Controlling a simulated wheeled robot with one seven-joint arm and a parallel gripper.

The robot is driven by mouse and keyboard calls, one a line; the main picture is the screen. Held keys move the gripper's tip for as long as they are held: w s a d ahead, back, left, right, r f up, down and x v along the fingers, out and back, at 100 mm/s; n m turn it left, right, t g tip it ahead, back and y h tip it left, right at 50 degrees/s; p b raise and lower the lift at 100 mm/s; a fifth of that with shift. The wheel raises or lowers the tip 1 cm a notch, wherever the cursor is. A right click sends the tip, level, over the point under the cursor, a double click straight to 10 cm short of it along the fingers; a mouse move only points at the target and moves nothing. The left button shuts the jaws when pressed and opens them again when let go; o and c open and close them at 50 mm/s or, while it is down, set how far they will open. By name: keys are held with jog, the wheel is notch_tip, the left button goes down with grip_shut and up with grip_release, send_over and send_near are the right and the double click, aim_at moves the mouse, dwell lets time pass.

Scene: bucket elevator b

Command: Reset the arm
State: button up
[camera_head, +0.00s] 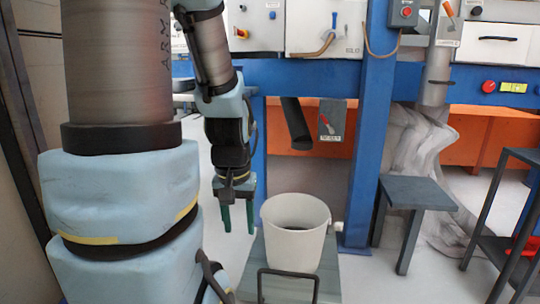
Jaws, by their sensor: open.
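My arm comes down from the upper left, and its end shows left of the middle of the view. My gripper (238,219) points down with two green fingers set apart, open and with nothing between them. It hangs just to the left of a white bucket (296,250) and appears apart from it. The bucket stands upright on a grey-green platform (340,275). Its inside looks dark low down, and I cannot tell what it holds.
A black handle bar (287,272) stands in front of the bucket. A blue post (371,125) rises behind it to the right. A dark chute (296,124) hangs above the bucket. A grey stool (417,194) and a dark shelf frame (500,245) stand at right.

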notch_tip(320, 180, up, 36)
jog(key=p, duration=3.4)
jog(key=shift+p, duration=0.3)
